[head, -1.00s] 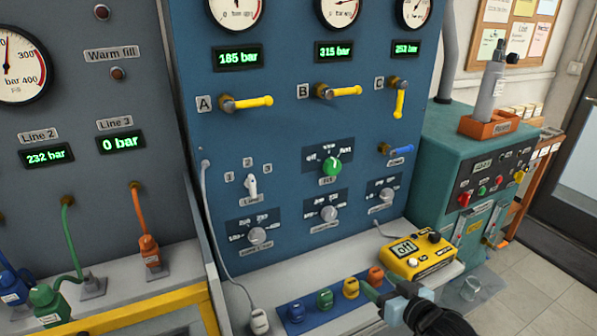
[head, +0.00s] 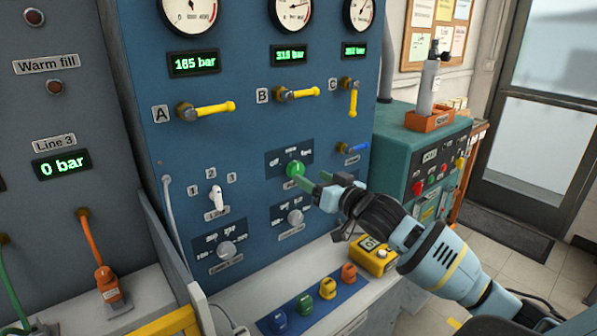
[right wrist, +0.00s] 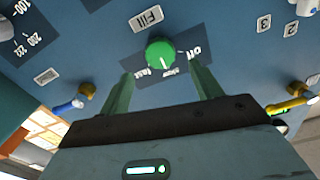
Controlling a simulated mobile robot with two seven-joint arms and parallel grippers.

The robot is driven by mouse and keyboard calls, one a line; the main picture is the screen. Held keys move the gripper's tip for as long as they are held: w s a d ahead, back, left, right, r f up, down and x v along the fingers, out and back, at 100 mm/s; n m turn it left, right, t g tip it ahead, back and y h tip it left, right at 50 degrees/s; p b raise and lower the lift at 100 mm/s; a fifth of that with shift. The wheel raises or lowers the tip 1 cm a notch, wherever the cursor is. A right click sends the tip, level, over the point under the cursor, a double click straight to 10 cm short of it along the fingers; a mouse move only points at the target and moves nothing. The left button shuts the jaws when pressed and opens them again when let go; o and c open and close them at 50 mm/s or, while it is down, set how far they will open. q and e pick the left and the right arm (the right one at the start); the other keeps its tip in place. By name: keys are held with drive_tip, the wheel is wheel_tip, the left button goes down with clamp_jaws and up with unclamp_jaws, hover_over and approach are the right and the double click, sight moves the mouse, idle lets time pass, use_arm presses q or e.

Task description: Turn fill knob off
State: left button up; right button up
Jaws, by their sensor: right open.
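The green fill knob (head: 295,169) is on the blue panel. In the right wrist view, which is upside down, the knob (right wrist: 160,54) has its white mark pointing at the middle "slow" label, between "off" and "fast". My right gripper (head: 320,188) is open and empty, in front of the knob and a little to its right in the head view. In the right wrist view the green fingers (right wrist: 160,78) stand apart on either side of the knob's near side. Contact with the knob cannot be told. My left gripper is not in view.
A white selector (head: 216,197) and grey knobs (head: 295,216) sit left of and below the fill knob. Yellow valve handles (head: 298,94) are above. A yellow device (head: 376,258), partly behind my right arm, and coloured caps (head: 328,288) are on the ledge below.

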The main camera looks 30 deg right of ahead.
sight(298, 170)
drive_tip(key=shift+w+a, duration=0.15)
drive_tip(key=shift+w, duration=1.4)
drive_tip(key=shift+w+a, duration=0.15)
drive_tip(key=shift+w, duration=1.35)
drive_tip(key=shift+c, duration=0.4)
drive_tip(key=c, duration=0.9)
